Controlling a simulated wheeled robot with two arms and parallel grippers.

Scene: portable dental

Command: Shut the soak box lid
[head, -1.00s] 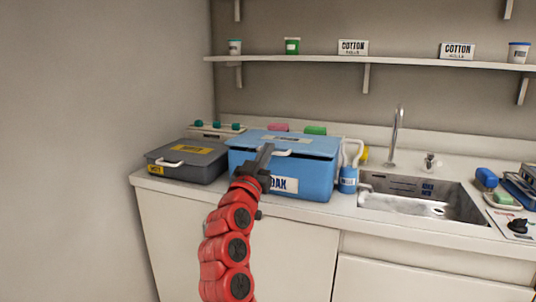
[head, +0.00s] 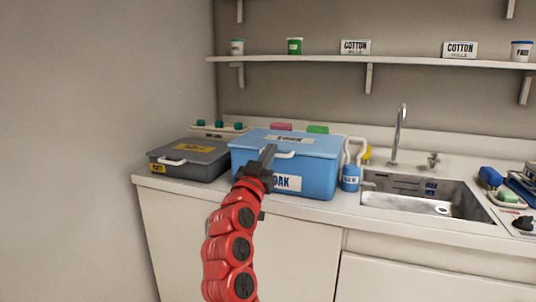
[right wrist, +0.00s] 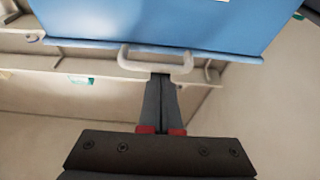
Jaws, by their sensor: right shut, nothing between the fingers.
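The blue soak box (head: 310,178) stands on the counter, with a white label on its front partly hidden by my right gripper. Its blue lid (head: 310,144) lies level on top, and no dark gap shows along its front edge. My right gripper (head: 268,150) is shut and empty, its fingertips at the lid's front near the white handle (head: 285,154). In the right wrist view, the closed fingers (right wrist: 162,80) reach to the handle (right wrist: 155,62) under the blue lid (right wrist: 170,22); whether they touch it I cannot tell. My left gripper is not in view.
A grey lidded box (head: 190,160) stands left of the soak box. A shelf (head: 380,61) with cups and cotton boxes runs above.

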